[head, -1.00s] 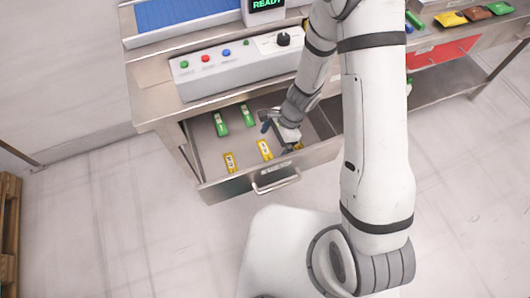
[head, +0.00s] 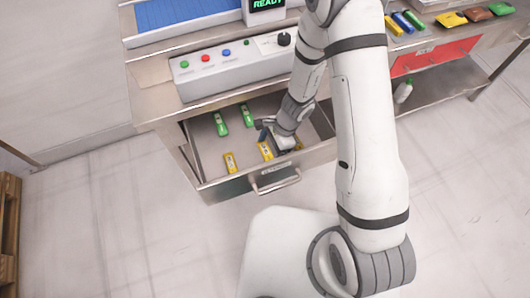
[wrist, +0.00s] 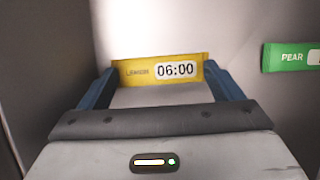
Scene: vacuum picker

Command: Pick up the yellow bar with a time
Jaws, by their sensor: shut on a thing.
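A yellow bar (wrist: 158,70) marked "LEMON" and "06:00" sits between the two blue fingers of my gripper (wrist: 160,86) in the wrist view. The fingers touch its two ends and are shut on it. In the head view my gripper (head: 270,144) is low inside the open drawer, at the yellow bar (head: 265,151) near the drawer's middle. My wrist hides part of this bar. I cannot tell whether it is lifted off the drawer floor.
Another yellow bar (head: 230,163) lies to the left in the drawer (head: 207,186), with two green bars (head: 221,124) behind. The drawer walls are close. A button panel (head: 215,71) stands above.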

